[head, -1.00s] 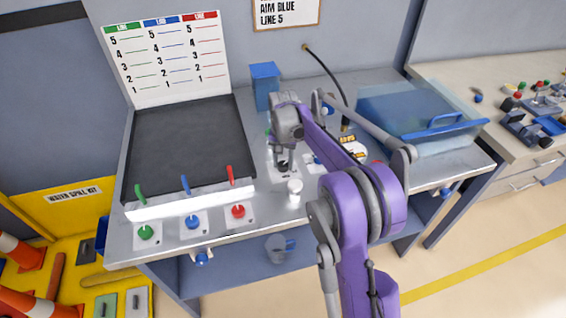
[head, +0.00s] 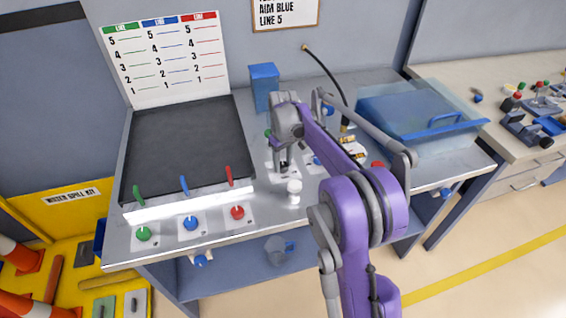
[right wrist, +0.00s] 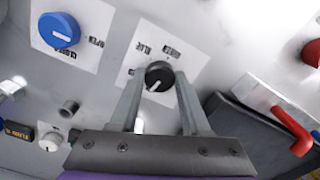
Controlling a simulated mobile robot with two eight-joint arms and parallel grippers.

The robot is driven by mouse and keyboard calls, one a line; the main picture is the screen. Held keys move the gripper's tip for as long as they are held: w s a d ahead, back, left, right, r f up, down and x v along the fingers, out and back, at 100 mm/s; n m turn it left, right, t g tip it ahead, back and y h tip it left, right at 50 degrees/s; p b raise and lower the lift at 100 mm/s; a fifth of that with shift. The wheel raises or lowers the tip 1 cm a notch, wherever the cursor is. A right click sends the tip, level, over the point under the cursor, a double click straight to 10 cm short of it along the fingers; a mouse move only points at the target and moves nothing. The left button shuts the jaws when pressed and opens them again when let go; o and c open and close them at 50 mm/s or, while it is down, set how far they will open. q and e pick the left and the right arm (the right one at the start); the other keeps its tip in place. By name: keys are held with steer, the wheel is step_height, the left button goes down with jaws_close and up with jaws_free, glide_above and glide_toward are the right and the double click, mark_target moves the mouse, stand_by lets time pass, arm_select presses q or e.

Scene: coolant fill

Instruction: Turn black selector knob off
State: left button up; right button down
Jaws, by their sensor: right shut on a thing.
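The black selector knob (right wrist: 158,76) is between the two fingers of my right gripper (right wrist: 160,82) in the right wrist view. The fingers are shut on its sides. A white pointer line on the knob slants toward the lower left in that view. The knob sits on a white label plate (right wrist: 146,38) with small printed words above it, partly blurred. In the head view my right gripper (head: 283,166) reaches down to the bench, and the knob is mostly hidden by it. My left gripper is not in view.
A blue knob (right wrist: 60,31) is on a neighbouring plate. A red lever (right wrist: 293,130) stands to the right in the wrist view. A white cylindrical piece (head: 294,191) stands near the bench front. A blue box (head: 264,87) and a clear blue-tinted cover (head: 400,108) are behind.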

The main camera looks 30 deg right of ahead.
mark_target(283, 165)
steer(key=shift+n, duration=1.1)
steer(key=shift+c, duration=1.9)
jaws_free()
step_height(283, 165, up, 11)
steer(key=shift+p, duration=0.3)
